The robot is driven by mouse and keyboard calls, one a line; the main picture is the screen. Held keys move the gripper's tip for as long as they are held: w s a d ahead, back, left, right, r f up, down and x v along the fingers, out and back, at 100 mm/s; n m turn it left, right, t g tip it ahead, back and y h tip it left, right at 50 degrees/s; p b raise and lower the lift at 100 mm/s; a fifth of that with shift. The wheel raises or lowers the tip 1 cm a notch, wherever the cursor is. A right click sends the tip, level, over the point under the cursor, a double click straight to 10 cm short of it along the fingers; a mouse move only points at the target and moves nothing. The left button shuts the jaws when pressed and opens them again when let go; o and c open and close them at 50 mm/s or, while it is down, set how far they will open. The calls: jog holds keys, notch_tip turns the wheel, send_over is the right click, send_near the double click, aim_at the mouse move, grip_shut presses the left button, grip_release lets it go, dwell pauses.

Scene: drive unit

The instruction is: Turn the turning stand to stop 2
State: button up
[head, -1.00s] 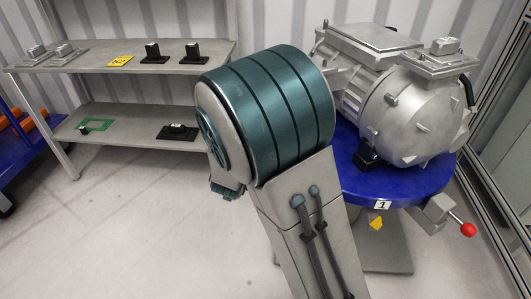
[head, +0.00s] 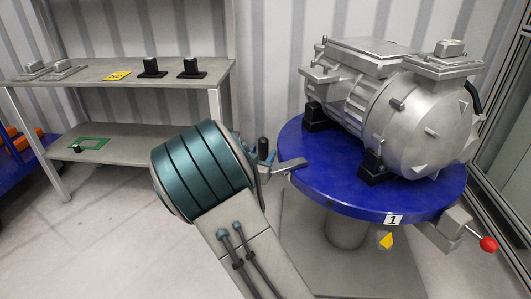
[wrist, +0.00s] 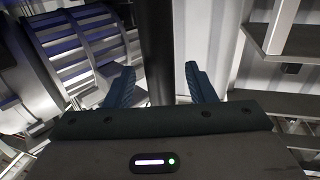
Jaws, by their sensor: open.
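The turning stand has a round blue top (head: 330,187) with a silver drive unit (head: 400,110) bolted on it. A white label "1" (head: 393,219) on its rim stands just above a yellow pointer (head: 386,240). A grey bracket (head: 290,165) sticks out of the top's left edge, with a dark upright handle (head: 263,148) by its outer end. My gripper (head: 262,168) is at this handle, partly hidden by my wrist. In the wrist view my gripper (wrist: 162,80) is open, with the dark handle (wrist: 158,45) standing between its fingers; contact cannot be told.
A lever with a red knob (head: 488,244) sticks out at the stand's right. A grey shelf (head: 135,72) with black fixtures and a yellow tag stands at the back left. A glazed frame (head: 505,130) is close on the right.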

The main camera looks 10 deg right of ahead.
jog(key=shift+b+x, duration=0.35)
jog(key=shift+x, duration=1.6)
grip_shut()
jog(key=shift+s, duration=0.15)
